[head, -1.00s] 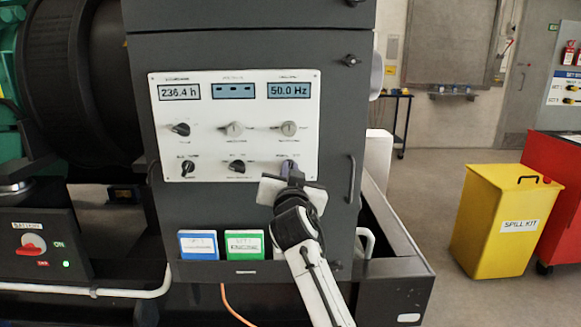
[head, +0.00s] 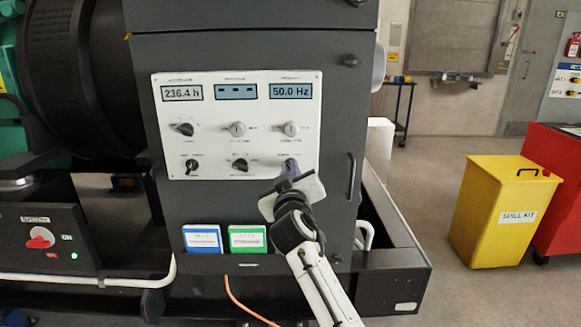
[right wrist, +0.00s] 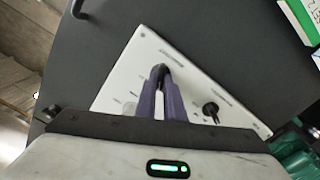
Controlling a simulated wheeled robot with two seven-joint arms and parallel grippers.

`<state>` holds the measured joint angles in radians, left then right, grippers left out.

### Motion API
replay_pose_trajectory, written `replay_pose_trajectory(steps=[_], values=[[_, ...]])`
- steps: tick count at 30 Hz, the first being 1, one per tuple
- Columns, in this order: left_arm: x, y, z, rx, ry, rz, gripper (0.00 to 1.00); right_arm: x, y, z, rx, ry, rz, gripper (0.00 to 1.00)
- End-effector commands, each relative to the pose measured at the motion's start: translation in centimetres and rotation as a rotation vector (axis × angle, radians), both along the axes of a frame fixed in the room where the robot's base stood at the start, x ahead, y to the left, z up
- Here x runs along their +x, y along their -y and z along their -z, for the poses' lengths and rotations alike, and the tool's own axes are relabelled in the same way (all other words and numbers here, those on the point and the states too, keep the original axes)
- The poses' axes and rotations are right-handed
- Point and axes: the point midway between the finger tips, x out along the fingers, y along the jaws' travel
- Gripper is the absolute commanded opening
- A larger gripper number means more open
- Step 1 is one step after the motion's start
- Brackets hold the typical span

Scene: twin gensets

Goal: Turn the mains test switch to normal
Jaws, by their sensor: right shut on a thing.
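The white control panel (head: 215,152) on the dark cabinet carries two rows of knobs under three displays. My right gripper (head: 290,167) is at the lower right knob of this panel, where the mains test switch appears to be; the label is too small to read surely. In the right wrist view the purple fingers (right wrist: 161,98) are shut around that dark knob (right wrist: 160,70). The fingers hide most of it, so I cannot tell its setting. The gripper body is tilted, its right side higher in the head view. My left gripper is not in view.
The lower middle knob (head: 240,165) is close to the left of my gripper. A cabinet handle (head: 351,177) stands out at the right. Blue (head: 202,239) and green (head: 248,238) booklets sit below the panel. A yellow spill kit bin (head: 495,210) stands at the right.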

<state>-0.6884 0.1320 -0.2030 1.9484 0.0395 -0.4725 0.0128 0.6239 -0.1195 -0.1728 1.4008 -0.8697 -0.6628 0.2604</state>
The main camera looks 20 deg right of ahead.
Motion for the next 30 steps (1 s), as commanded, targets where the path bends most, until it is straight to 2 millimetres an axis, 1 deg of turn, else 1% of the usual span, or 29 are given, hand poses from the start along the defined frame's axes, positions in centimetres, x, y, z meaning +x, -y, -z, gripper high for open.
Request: replay_pose_trajectory(steps=[6, 18, 19, 21, 22, 30], values=[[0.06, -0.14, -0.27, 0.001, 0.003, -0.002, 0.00, 0.01, 0.01, 0.03, -0.038, -0.012, 0.000, 0.00], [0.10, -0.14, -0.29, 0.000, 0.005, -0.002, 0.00, 0.01, 0.01, 0.06, -0.044, -0.012, 0.001, 0.00], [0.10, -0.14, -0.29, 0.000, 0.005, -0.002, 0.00, 0.00, 0.02, 0.06, -0.044, -0.013, 0.001, 0.12], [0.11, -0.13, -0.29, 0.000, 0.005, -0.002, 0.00, 0.01, 0.01, 0.06, -0.044, -0.012, 0.001, 0.24], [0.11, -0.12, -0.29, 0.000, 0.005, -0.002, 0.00, 0.01, 0.01, 0.05, -0.043, -0.012, 0.001, 0.27], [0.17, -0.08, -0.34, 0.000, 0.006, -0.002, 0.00, -0.02, -0.01, 0.04, -0.041, -0.012, 0.000, 0.27]])
